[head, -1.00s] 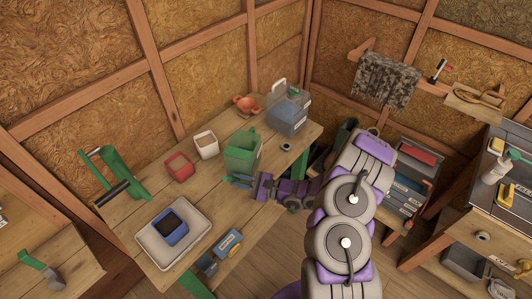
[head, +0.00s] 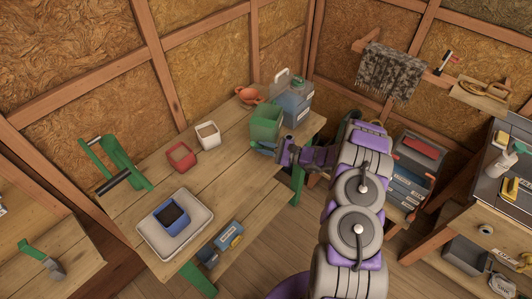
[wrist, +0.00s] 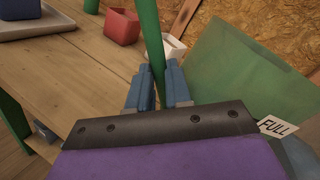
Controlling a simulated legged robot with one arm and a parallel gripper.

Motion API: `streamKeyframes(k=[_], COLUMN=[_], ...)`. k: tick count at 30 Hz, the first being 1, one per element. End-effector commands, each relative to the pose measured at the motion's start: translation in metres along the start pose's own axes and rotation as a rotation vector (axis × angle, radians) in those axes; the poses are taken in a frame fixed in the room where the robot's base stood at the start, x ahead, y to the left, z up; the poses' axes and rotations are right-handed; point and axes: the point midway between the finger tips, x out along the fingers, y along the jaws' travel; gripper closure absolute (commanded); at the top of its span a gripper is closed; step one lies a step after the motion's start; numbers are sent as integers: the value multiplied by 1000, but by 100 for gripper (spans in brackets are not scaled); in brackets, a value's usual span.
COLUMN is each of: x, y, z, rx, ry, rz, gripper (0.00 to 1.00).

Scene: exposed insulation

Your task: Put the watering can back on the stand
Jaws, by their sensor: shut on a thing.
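A green can (head: 265,122), which looks like the watering can, is at the right end of the wooden table, in front of the grey-blue jug. My gripper (head: 264,148) is at its near side. In the wrist view my blue fingers (wrist: 157,82) are shut on an upright green bar (wrist: 149,28), apparently the can's handle. The can's pale green wall (wrist: 235,65) shows right of the fingers. I cannot tell whether its base touches the table. A green frame with a black bar (head: 115,165) stands at the table's left end; I cannot tell if it is the stand.
The grey-blue jug (head: 296,106) and an orange pot (head: 249,95) stand behind the can. A white pot (head: 208,135), a red pot (head: 181,156) and a white tray (head: 188,225) with a blue pot (head: 171,219) are on the table (head: 228,184). The table's middle is clear.

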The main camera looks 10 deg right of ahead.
Motion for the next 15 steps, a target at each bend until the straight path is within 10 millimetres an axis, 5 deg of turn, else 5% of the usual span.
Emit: streamKeyframes(k=[6, 15], x=[-5, -4], y=[-9, 13], z=[-8, -35], rx=[-5, -1], ry=[-3, -3], rz=[-3, -4], gripper=[100, 100])
